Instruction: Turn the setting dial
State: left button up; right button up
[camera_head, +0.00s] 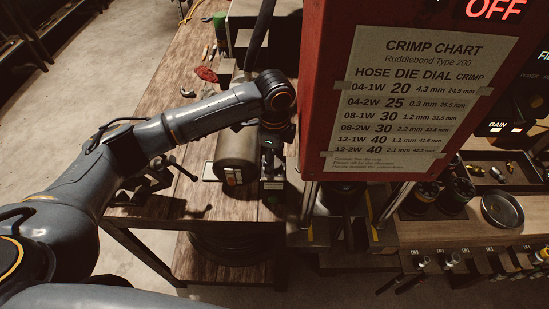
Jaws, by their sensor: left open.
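The setting dial cannot be made out; it may be hidden or out of frame. The crimper's red cabinet (328,75) stands in the middle, with a taped crimp chart (420,95) listing hose, die and dial values on its face. My left arm reaches in from the left, and its gripper (272,180) points down just left of the cabinet, beside a grey cylinder (237,157) on the bench. The left gripper is open, with nothing visible between its fingers. Contact with anything cannot be told. My right gripper is not in view.
The wooden bench (195,258) carries a vise (147,182) and a red rag (206,74). Steel columns (309,205) stand under the cabinet. At right are a metal bowl (502,209), dark dies (457,190) and a lit OFF display (495,9). Open floor lies at left.

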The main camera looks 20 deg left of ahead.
aim_at(275, 162)
pick_arm(q)
notch_tip(275, 162, up, 12)
dwell(0.4)
jog(key=shift+f, duration=0.1)
dwell(0.4)
